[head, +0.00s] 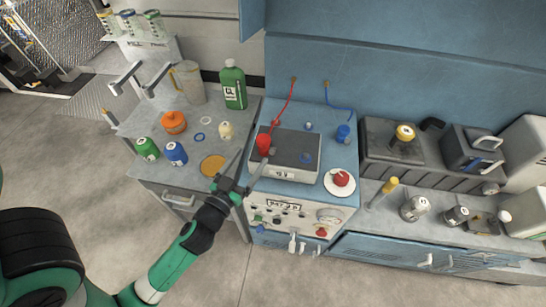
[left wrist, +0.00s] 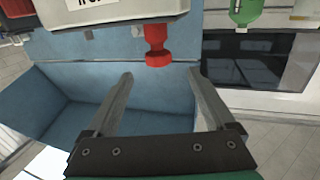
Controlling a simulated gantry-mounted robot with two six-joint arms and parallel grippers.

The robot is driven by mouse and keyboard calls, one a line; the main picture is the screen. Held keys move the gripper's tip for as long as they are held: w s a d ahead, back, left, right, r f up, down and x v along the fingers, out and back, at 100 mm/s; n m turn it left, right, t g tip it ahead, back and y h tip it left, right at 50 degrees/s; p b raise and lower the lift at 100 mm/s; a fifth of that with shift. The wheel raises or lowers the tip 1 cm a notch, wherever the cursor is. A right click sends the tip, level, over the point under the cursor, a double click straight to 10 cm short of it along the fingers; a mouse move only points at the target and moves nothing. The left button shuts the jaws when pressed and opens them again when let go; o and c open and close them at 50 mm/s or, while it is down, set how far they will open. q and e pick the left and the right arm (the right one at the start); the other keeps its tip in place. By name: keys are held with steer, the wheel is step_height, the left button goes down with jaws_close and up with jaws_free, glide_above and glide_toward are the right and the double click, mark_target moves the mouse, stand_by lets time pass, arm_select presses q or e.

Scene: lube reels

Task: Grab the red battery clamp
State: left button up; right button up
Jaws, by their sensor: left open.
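The red battery clamp (head: 263,142) is at the left end of the grey-topped battery unit (head: 284,174), with a red cable (head: 286,101) running up from it to the blue wall. My left gripper (head: 254,155) is open, its two fingers pointing up toward the clamp from the front left. In the left wrist view the red clamp (left wrist: 157,45) shows just beyond and between the open fingertips (left wrist: 160,77), apart from them. Nothing is between the fingers. My right gripper is in neither view.
A blue clamp (head: 343,133) stands right of the battery unit. A red knob-like object on a white disc (head: 339,183) is at the front right. A green bottle (head: 233,85), an orange pot (head: 174,122) and blue and green cans stand on the left bench.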

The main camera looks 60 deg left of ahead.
mark_target(258, 145)
arm_select(q)
steer(key=p+x, duration=0.2)
steer(key=x, duration=0.4)
steer(key=shift+a+f, duration=0.2)
steer(key=shift+a, duration=0.05)
steer(key=shift+w+a+f, duration=0.1)
steer(key=shift+w, duration=0.05)
steer(key=x, duration=0.2)
steer(key=p+x, duration=0.1)
steer(key=x, duration=0.2)
steer(key=shift+w+d, duration=0.2)
steer(key=shift+w, duration=0.05)
jaws_close()
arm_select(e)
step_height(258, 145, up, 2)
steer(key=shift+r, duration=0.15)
